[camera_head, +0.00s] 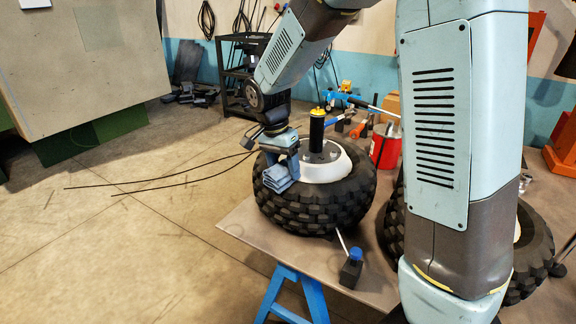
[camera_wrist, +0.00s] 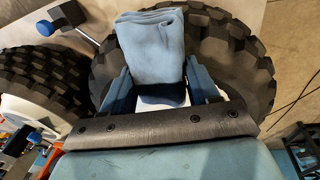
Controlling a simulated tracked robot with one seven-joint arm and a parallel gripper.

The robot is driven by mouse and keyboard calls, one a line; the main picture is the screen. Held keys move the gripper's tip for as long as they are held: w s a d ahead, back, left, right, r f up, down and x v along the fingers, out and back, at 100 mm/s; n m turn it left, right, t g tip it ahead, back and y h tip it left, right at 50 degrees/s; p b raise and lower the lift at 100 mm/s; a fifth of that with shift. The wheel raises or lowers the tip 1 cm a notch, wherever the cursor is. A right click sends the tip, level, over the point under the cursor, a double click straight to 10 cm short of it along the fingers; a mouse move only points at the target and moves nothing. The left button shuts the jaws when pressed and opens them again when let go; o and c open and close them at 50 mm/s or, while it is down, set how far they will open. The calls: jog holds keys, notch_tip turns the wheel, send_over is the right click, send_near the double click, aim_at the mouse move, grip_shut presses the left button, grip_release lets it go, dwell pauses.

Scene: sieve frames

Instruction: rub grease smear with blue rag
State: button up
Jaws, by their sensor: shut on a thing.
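My gripper (camera_head: 281,160) is shut on a folded blue rag (camera_head: 276,181) at the left side of a knobbly black tyre (camera_head: 318,208) on the table. In the wrist view the rag (camera_wrist: 152,45) stands out between the two blue fingers, over the tyre tread (camera_wrist: 243,58). I cannot tell whether the rag touches the tyre. The tyre has a white wheel rim (camera_head: 336,169) with a black yellow-capped cylinder (camera_head: 317,131) standing up at its middle. No grease smear can be made out in either view; the rag and gripper cover part of the tyre.
A small black block with a blue-topped part (camera_head: 351,270) stands in front of the tyre. A second tyre (camera_head: 534,250) is at the right, partly behind my arm. A red can (camera_head: 384,150) and tools stand behind. The table's left edge (camera_head: 232,224) is close by.

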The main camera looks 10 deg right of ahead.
aim_at(276, 172)
jog(key=shift+s+a+f, duration=0.1)
jog(key=shift+s+a, duration=0.45)
jog(key=shift+s, duration=0.2)
jog(key=shift+s+a+f, duration=0.1)
jog(key=shift+s+a, duration=0.45)
jog(key=shift+s, duration=0.2)
jog(key=shift+w+r, duration=0.1)
jog(key=shift+r, duration=2.95)
jog(key=shift+r, duration=0.15)
jog(key=shift+r, duration=1.35)
